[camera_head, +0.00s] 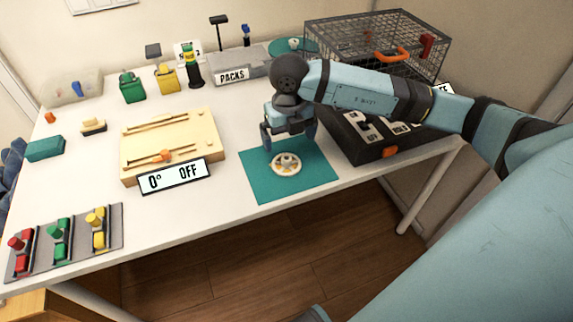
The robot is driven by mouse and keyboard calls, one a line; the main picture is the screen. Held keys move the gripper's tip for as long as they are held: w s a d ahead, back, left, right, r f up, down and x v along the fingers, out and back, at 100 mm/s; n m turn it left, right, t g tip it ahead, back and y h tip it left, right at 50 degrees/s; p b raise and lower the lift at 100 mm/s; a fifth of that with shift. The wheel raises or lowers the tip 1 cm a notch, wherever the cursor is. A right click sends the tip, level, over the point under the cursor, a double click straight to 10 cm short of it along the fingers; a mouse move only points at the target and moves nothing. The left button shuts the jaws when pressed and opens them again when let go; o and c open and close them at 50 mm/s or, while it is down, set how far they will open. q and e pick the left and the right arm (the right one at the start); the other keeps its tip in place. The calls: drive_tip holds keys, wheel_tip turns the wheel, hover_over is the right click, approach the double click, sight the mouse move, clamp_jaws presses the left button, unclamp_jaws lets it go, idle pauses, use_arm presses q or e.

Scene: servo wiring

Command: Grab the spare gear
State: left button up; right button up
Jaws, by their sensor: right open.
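A round, pale gear-like disc (286,164) with an orange-brown pattern and a raised hub lies flat on a teal mat (262,188) near the table's front edge. I take it to be the spare gear. My right gripper (288,138) points down just above and behind the disc, with its fingers apart and nothing between them. The fingers look clear of the disc, but the exact gap is hard to tell. My left gripper is out of view.
A wooden board (170,135) with a "0° OFF" sign (174,176) lies left of the mat. A dark switch box (365,150) stands close on the right. A wire cage (350,45) stands at the back. Several colored connectors sit on a grey strip (75,260) at front left.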

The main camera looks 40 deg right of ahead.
sight(287, 159)
drive_tip(key=f, duration=0.4)
drive_tip(key=f+b, duration=0.1)
drive_tip(key=f, duration=0.3)
drive_tip(key=shift+w+a, duration=0.1)
drive_tip(key=shift+a, duration=0.1)
drive_tip(key=shift+r, duration=0.1)
drive_tip(key=c, duration=0.8)
